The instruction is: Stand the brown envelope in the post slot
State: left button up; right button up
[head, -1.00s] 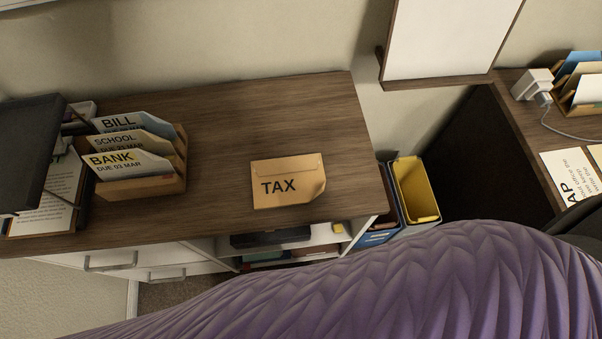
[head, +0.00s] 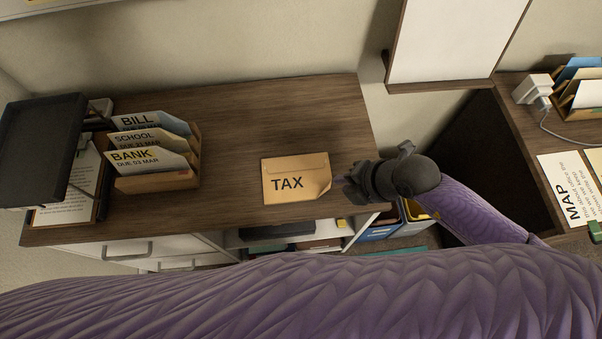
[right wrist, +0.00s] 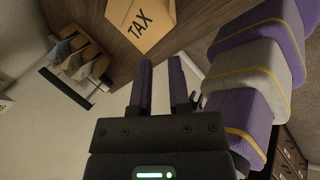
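The brown envelope (head: 296,172), marked TAX, lies flat on the wooden desk top, its lower right corner curled up. It also shows in the right wrist view (right wrist: 140,25). A wooden post rack (head: 158,182) stands to its left, holding upright envelopes marked BILL, SCHOOL and BANK; I cannot tell which of its slots is free. The rack also shows in the right wrist view (right wrist: 92,50). My right gripper (head: 345,188) is just right of the envelope, apart from it. In the right wrist view its fingers (right wrist: 161,63) are parted and empty. My left gripper is not in view.
A black tray (head: 42,150) stands over a clipboard (head: 70,195) left of the rack. The desk top (head: 235,130) between rack and envelope is clear. Bins (head: 415,212) stand beyond the desk's right edge. Another rack (head: 585,95) is on the right-hand desk.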

aim_at(329, 185)
jog(key=shift+h, duration=0.6)
jog(key=b+x, duration=0.1)
jog(key=x, duration=0.2)
jog(key=d+b+x, duration=0.1)
jog(key=b+x, duration=0.1)
jog(key=x, duration=0.1)
jog(key=b+x, duration=0.2)
jog(key=x, duration=0.2)
jog(key=shift+w+d+f, duration=0.1)
jog(key=shift+d+f, duration=0.15)
jog(key=shift+d, duration=0.05)
jog(key=shift+r, duration=0.1)
grip_shut()
